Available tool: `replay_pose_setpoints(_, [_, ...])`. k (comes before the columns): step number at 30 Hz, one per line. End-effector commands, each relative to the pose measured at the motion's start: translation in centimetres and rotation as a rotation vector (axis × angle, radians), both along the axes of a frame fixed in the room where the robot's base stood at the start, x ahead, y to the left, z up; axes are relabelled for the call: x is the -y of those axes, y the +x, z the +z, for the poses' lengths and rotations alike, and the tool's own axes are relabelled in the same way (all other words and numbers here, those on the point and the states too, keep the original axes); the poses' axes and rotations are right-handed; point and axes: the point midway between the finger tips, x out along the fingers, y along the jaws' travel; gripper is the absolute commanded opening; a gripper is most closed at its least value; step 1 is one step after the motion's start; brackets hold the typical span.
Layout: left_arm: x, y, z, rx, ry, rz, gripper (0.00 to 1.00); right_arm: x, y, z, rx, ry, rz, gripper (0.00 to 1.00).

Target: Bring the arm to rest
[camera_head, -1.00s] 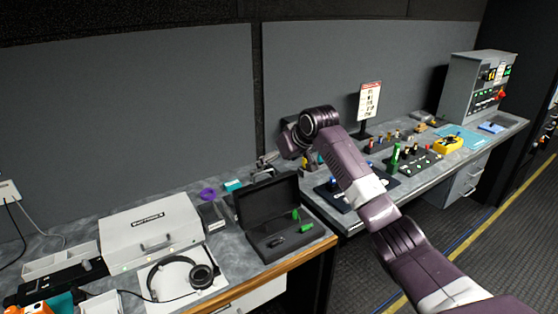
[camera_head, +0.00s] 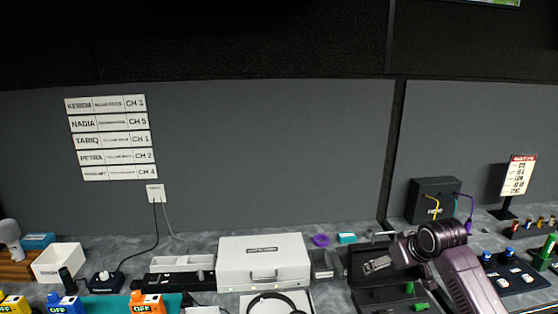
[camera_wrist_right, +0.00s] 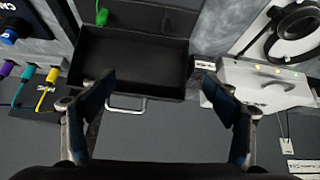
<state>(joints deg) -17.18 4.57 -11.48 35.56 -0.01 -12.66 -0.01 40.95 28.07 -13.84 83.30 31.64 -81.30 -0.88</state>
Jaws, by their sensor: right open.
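My right arm (camera_head: 468,278) enters the head view from the lower right, purple and dark. Its right gripper (camera_head: 373,265) points left, in front of the open black case (camera_head: 362,294). In the right wrist view the right gripper (camera_wrist_right: 163,115) has its two dark fingers wide apart, with nothing between them. My left gripper is not in view.
A white box (camera_head: 264,262) stands left of the case, above headphones (camera_head: 275,303). A dark box with cables (camera_head: 433,200) is behind the arm. A sign on a stand (camera_head: 517,178) is at the right. Name strips (camera_head: 108,140) hang on the grey wall.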

Motion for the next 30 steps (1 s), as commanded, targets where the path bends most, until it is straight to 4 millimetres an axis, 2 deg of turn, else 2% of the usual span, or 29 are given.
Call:
replay_pose_setpoints(1, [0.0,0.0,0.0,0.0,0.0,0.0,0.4,-1.9,-2.2,-3.3,-0.032,-0.01,0.027,0.81])
replay_pose_setpoints(5, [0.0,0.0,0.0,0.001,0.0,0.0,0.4,-5.6,-8.0,-9.1,-0.088,-0.032,0.076,0.81])
replay_pose_setpoints(6, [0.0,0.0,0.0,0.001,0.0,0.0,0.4,-6.6,-10.0,-10.6,-0.104,-0.036,0.086,0.81])
replay_pose_setpoints(8, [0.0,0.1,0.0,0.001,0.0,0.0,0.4,-7.9,-13.0,-12.7,-0.128,-0.04,0.099,0.81])
replay_pose_setpoints(12, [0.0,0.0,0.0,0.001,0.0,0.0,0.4,-10.5,-20.4,-16.1,-0.178,-0.039,0.112,0.81])
replay_pose_setpoints(15, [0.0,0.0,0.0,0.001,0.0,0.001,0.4,-11.7,-25.8,-17.6,-0.213,-0.034,0.104,0.81])
replay_pose_setpoints(18, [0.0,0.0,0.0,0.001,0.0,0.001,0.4,-12.2,-30.1,-18.1,-0.239,-0.031,0.088,0.81])
replay_pose_setpoints(24, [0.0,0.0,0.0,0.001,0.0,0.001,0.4,-12.4,-36.0,-18.0,-0.279,-0.03,0.052,0.81])
replay_pose_setpoints(30, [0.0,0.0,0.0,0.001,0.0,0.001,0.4,-12.3,-40.2,-17.4,-0.31,-0.029,0.015,0.81])
